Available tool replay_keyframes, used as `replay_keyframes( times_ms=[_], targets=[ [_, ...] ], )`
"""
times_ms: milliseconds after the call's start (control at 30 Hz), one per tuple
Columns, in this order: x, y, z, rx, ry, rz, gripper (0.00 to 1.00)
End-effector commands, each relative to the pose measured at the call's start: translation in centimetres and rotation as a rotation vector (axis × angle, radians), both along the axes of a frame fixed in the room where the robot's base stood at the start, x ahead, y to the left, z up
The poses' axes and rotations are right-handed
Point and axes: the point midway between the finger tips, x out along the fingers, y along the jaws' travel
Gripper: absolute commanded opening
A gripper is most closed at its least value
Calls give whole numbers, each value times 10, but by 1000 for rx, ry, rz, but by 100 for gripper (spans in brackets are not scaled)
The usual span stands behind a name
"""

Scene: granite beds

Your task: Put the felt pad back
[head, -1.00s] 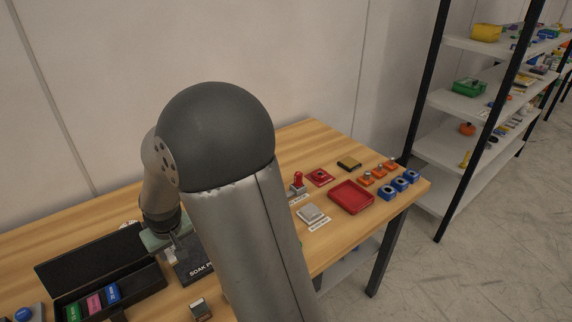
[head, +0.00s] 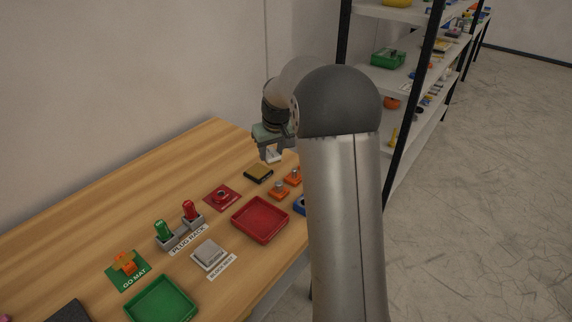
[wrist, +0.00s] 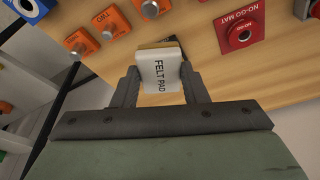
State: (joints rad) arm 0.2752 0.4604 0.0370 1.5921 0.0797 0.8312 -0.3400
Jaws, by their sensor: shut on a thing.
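The felt pad (wrist: 160,75) is a white block with a "FELT PAD" label, seen in the wrist view. My gripper (wrist: 160,88) is shut on it, one finger on each side. In the head view my gripper (head: 271,153) is above the far right part of the table, with the pale pad (head: 272,156) between its fingers. A flat dark block with a tan edge (head: 258,173) lies on the table just below and left of the gripper. In the wrist view a tan strip shows at the pad's far end; I cannot tell whether they touch.
Orange blocks (head: 279,189) stand close by on the right, partly near my arm. A red no-go mat with a red block (head: 222,196) and a red tray (head: 260,219) lie nearer. The plug rack (head: 181,235) holds a green and a red plug. Bare wood lies left.

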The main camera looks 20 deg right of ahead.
Motion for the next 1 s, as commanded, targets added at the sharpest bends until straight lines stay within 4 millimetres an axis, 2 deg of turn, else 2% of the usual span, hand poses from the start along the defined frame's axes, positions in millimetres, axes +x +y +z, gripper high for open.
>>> replay_keyframes(
  times_ms=[33, 133, 233, 533, 600, 800, 1000],
  targets=[
    [6, -10, 0, 1, -4, 7, 13],
    [15, -22, 5, 4, -4, 18, 13],
    [29, -32, 1, 5, -2, 20, 13],
    [93, -66, -31, 4, -2, 19, 13],
    [102, -71, -47, 5, 0, 19, 13],
    [124, -83, -77, 3, -3, 19, 13],
    [131, -87, -88, 3, -4, 19, 13]
  ],
)
